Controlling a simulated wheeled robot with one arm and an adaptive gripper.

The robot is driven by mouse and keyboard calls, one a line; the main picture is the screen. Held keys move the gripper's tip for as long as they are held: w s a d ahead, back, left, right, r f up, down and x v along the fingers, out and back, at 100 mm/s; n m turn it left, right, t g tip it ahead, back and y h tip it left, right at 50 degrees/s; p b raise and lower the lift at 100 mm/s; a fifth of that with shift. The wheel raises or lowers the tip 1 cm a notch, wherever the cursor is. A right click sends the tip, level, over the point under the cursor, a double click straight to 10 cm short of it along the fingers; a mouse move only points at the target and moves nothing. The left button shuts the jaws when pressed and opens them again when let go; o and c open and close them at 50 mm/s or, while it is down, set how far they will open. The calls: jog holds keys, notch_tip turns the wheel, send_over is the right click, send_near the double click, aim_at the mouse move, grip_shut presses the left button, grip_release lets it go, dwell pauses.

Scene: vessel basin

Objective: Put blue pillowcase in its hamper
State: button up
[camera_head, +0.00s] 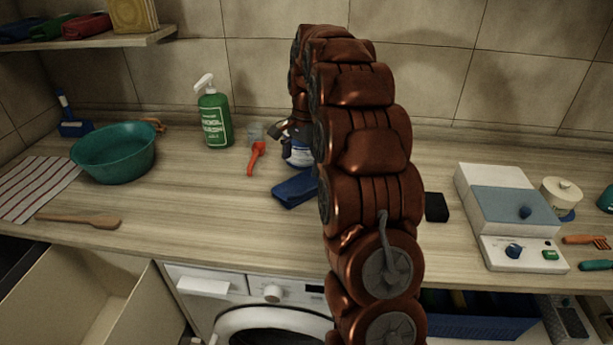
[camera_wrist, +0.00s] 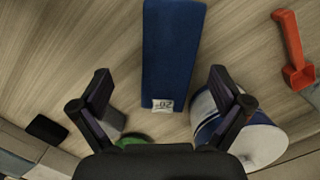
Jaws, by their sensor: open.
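The blue pillowcase (camera_head: 294,190) lies folded on the wooden counter, its right end hidden behind my arm in the head view. In the wrist view it is a long blue strip (camera_wrist: 174,50) with a white tag reading 02 at its near end. My gripper (camera_wrist: 160,74) is open and empty, its fingers apart on either side of the strip's tagged end. I cannot tell whether they touch it. The head view mostly hides the gripper behind my arm. A blue bin (camera_head: 485,328) shows below the counter at right; whether it is the hamper is unclear.
A blue-and-white container (camera_wrist: 255,140) stands close by my right finger. A red scoop (camera_head: 257,157), green bottle (camera_head: 216,120) and teal basin (camera_head: 113,155) stand left. A scale-like device (camera_head: 503,215) is right. An open cream box (camera_head: 80,300) is at lower left.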

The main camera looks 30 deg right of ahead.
aim_at(307, 177)
jog(key=d, duration=0.1)
jog(key=w+d+m, duration=0.1)
jog(key=w+d+p, duration=0.1)
jog(key=shift+d+r+m, duration=0.1)
jog(key=shift+d+m, duration=0.1)
jog(key=shift+m, duration=0.1)
jog(key=shift+s+a+f+p, duration=0.15)
jog(key=shift+f+p, duration=0.7)
jog(key=shift+f, duration=1.1)
jog(key=shift+s+a+f+p, duration=0.15)
jog(key=shift+f+p, duration=0.7)
jog(key=shift+f, duration=1.1)
jog(key=c, duration=1.3)
